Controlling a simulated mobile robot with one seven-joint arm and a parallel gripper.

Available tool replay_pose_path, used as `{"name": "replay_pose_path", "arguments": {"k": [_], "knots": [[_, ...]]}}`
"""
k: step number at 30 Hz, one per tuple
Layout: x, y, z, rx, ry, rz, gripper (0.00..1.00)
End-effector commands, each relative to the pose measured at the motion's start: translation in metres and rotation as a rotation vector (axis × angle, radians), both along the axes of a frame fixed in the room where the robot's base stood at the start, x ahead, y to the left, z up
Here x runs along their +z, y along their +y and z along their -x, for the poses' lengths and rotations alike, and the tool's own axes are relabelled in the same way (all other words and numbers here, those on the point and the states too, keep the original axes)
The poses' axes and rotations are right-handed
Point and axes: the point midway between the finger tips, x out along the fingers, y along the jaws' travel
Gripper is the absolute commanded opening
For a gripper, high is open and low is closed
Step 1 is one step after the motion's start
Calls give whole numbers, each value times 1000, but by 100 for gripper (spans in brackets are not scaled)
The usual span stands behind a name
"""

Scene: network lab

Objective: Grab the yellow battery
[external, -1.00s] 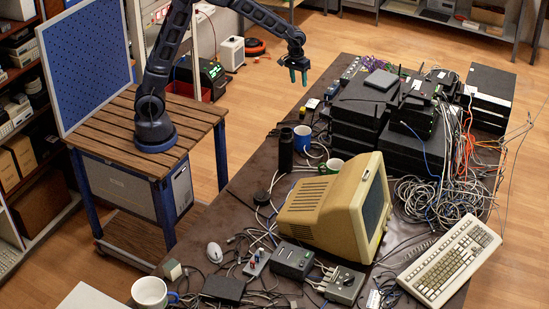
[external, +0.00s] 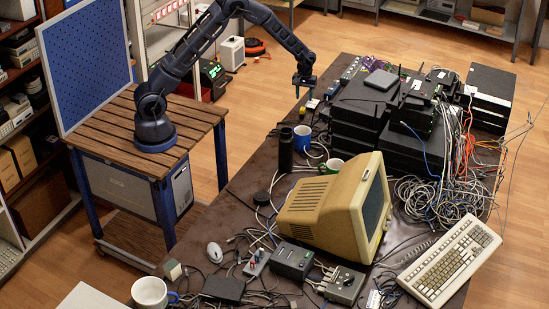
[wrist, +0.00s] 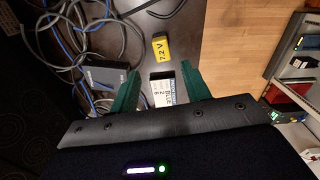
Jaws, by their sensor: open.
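The yellow battery (wrist: 161,47), marked 7.2V, lies on the dark table near its edge in the wrist view, just beyond my fingertips. My gripper (wrist: 160,69) is open, with its two green fingers apart and the battery roughly in line with the gap. A white-labelled block (wrist: 164,89) shows between the fingers, nearer to me than the battery. In the external view my gripper (external: 304,92) points down over the table's far left edge.
A small dark box (wrist: 103,74) and grey and blue cables lie left of the fingers in the wrist view. In the external view a blue mug (external: 302,138) and a black cylinder (external: 286,150) stand nearby. Black network units (external: 357,122) are stacked to the right.

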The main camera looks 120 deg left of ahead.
Motion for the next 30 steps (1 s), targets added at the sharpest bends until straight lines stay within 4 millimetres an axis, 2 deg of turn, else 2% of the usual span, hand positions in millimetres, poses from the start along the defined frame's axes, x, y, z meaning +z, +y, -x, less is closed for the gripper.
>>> {"name": "replay_pose_path", "arguments": {"k": [3,11,21,29,30], "knots": [[-18,0,0,0,1,2,47],[-35,-1,1,1,0,1,47],[-76,-5,4,1,1,1,47],[-80,-5,3,1,-1,-1,47],[-80,-5,3,0,-1,-1,41]]}}
